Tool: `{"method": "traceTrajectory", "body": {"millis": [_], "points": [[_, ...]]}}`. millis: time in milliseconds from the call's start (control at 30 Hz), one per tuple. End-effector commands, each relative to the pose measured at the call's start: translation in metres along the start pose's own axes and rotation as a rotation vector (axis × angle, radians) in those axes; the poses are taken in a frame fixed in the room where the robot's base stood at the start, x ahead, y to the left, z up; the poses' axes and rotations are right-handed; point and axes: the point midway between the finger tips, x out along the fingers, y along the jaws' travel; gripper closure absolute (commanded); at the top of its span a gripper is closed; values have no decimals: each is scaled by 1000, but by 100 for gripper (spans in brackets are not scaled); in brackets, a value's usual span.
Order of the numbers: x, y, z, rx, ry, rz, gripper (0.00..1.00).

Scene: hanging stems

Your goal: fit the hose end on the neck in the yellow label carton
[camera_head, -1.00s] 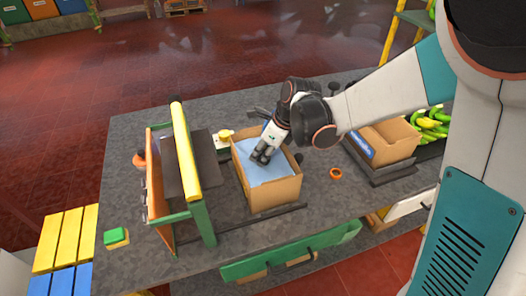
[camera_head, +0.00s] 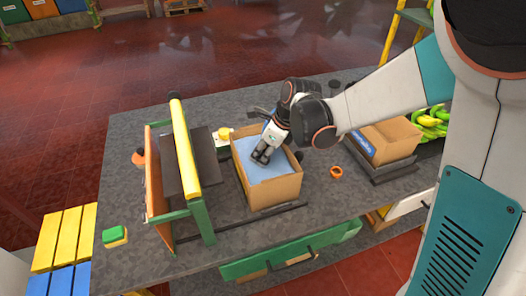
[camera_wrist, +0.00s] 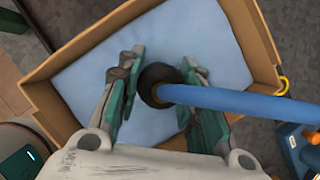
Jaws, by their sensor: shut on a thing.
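An open brown carton (camera_head: 275,194) with a pale blue inside stands in the middle of the bench. My gripper (camera_head: 262,157) points down into it. In the wrist view, my gripper (camera_wrist: 161,90) has its fingers on either side of a black round hose end (camera_wrist: 155,80) and is shut on it. A blue hose (camera_wrist: 240,103) runs from this end to the right, over the carton's wall. The carton's blue bottom (camera_wrist: 80,80) shows around the fingers. I cannot make out a neck or a yellow label; the fingers and hose end cover part of the inside.
A second carton (camera_head: 392,138) with a blue label stands to the right, near green and yellow curved things (camera_head: 432,121). A frame with a yellow top bar (camera_head: 184,145) stands close on the left. An orange ring (camera_head: 336,172) lies on the bench.

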Motion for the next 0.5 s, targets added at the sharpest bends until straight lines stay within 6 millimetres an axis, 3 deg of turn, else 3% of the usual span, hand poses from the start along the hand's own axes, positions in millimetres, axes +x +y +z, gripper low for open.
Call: {"method": "traceTrajectory", "body": {"millis": [400,433,500], "points": [[2,0,-1,0,0,0,94],[2,0,-1,0,0,0,64],[2,0,-1,0,0,0,48]]}}
